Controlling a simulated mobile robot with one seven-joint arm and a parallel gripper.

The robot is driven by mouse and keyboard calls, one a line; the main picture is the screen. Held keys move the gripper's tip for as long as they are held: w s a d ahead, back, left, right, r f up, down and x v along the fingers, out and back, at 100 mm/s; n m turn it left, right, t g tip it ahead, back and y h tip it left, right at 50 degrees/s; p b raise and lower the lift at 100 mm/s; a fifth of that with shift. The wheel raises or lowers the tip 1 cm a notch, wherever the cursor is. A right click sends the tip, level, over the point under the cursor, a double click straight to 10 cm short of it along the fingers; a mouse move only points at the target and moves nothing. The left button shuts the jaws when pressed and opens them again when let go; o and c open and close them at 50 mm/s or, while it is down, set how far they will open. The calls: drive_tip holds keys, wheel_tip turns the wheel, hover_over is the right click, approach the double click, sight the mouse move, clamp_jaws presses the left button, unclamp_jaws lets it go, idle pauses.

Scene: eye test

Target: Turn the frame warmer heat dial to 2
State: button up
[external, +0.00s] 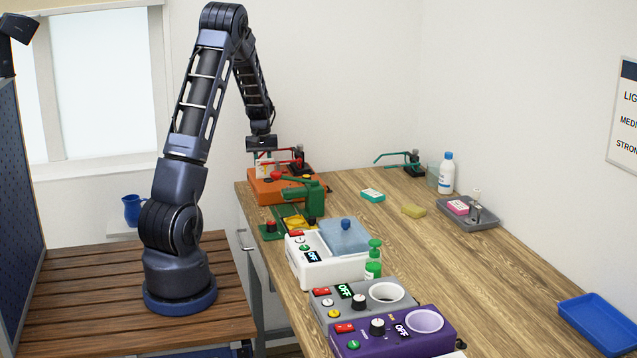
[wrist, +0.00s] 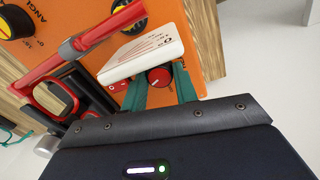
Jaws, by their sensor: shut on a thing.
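My gripper (wrist: 160,82) is over the orange unit (external: 262,190) at the bench's far left end. In the wrist view its green fingers stand either side of a small red dial (wrist: 160,77) with a pale pointer mark, and are shut on it. The grey unit (external: 325,316) and the purple unit (external: 375,343), each with a round pan, a black dial and an OFF display, stand at the near end. My gripper is far from both. No readable label tells which unit is the frame warmer.

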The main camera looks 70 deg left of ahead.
drive_tip(key=m, duration=0.5)
drive_tip(key=shift+a+m, duration=0.1)
drive_tip(key=shift+m, duration=0.2)
drive_tip(key=shift+r+m, duration=0.1)
drive_tip(key=shift+m, duration=2.2)
drive_tip(key=shift+w, duration=0.1)
drive_tip(key=o, duration=1)
wheel_tip(320, 180, up, 11)
drive_tip(key=shift+a+f, duration=0.1)
drive_tip(key=shift+f, duration=0.05)
